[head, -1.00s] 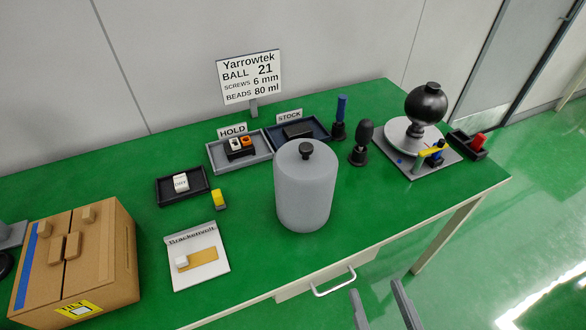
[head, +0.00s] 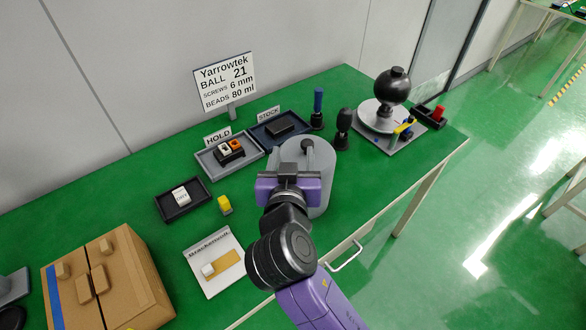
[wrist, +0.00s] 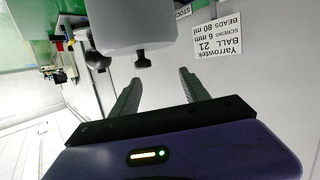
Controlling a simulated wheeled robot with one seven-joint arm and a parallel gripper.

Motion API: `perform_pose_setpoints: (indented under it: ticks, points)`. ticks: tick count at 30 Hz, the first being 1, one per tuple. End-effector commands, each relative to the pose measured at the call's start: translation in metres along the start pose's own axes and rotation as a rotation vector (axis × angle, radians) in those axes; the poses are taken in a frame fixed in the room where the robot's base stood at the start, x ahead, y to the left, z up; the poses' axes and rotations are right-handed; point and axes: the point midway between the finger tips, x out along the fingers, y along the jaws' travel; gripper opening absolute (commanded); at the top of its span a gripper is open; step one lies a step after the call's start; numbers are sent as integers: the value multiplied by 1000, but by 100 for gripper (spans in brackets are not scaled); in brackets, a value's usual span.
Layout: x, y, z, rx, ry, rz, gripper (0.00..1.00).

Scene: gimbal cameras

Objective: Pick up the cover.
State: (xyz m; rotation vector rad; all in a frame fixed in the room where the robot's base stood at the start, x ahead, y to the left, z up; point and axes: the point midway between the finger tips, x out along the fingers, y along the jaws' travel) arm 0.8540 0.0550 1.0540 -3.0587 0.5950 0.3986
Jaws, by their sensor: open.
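The cover is a grey cylinder (head: 322,168) with a black knob (head: 307,146) on top, standing upright near the front edge of the green table. My gripper (wrist: 158,80) is open and empty in the wrist view. There the cover (wrist: 125,25) appears upside down, and its knob (wrist: 141,58) lies just beyond the fingertips, nearer the left finger and not between the fingers. In the head view my wrist and arm are in front of the cover and hide its left and lower parts.
Behind the cover are a grey HOLD tray (head: 209,163), a dark STOCK tray (head: 264,145) and a dark upright tool (head: 343,128). A black ball on a stand (head: 392,86) is at right. A cardboard box (head: 138,262) is at left, and a sign (head: 225,82) stands behind.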

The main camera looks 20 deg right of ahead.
Motion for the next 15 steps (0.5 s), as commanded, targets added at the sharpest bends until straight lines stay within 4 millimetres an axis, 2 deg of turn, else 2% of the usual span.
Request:
perform_pose_setpoints:
  ticks: [4, 15]
  points:
    - [0, 18, 13, 52, -46, 77, 54]
    - [32, 24, 14, 72, -52, 80, 54]
